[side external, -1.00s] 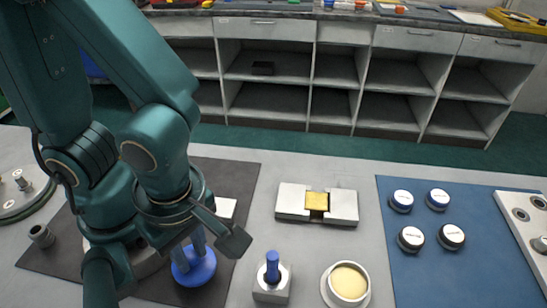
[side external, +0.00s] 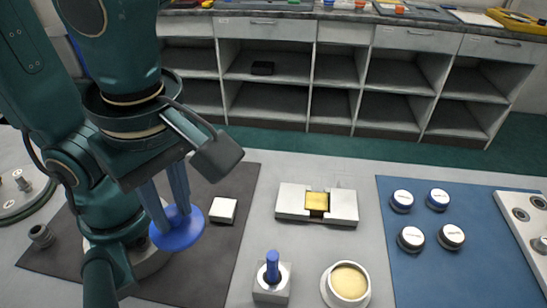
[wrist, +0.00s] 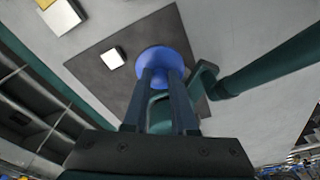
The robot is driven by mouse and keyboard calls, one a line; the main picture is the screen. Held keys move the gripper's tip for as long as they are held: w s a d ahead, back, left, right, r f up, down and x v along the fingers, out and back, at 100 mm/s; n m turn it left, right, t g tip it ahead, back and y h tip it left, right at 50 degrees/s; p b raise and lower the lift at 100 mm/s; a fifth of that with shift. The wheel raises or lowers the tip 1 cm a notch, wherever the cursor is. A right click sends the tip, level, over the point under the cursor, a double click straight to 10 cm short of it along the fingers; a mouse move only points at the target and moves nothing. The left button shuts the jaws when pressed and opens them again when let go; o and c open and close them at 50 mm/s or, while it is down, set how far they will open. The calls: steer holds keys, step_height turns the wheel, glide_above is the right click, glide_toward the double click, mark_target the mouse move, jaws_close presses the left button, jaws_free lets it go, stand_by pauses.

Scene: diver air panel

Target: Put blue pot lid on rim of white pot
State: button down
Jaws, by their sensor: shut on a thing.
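The blue pot lid (side external: 177,236) is a round disc with a knob on top. My gripper (side external: 179,209) is shut on its knob and holds it tilted above the dark mat. The wrist view also shows the lid (wrist: 163,62) beyond my gripper fingers (wrist: 158,82). The white pot (side external: 349,286) stands on the grey table at the front, right of the lid and apart from it. Its open top shows a cream-coloured inside. The knob is partly hidden by my fingers.
A white block (side external: 223,210) lies on the dark mat (side external: 205,279). A metal block with a blue peg (side external: 272,272) stands between the lid and the pot. A metal fixture with a yellow square (side external: 316,204) lies behind. Several round caps sit on the blue mat (side external: 420,275).

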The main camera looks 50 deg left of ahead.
steer(key=shift+r, duration=0.85)
steer(key=w+d+r+m, duration=0.2)
steer(key=w+d+m, duration=0.2)
steer(key=w+d, duration=0.2)
steer(key=m+t, duration=0.1)
steer(key=m, duration=0.7)
glide_above(348, 281)
steer(key=shift+s+d+f, duration=0.15)
steer(key=shift+f, duration=3.15)
steer(key=shift+s+d+f, duration=0.1)
steer(key=shift+f, duration=3.2)
steer(key=shift+f, duration=0.45)
steer(key=shift+c, duration=1.2)
jaws_free()
steer(key=shift+r, duration=0.15)
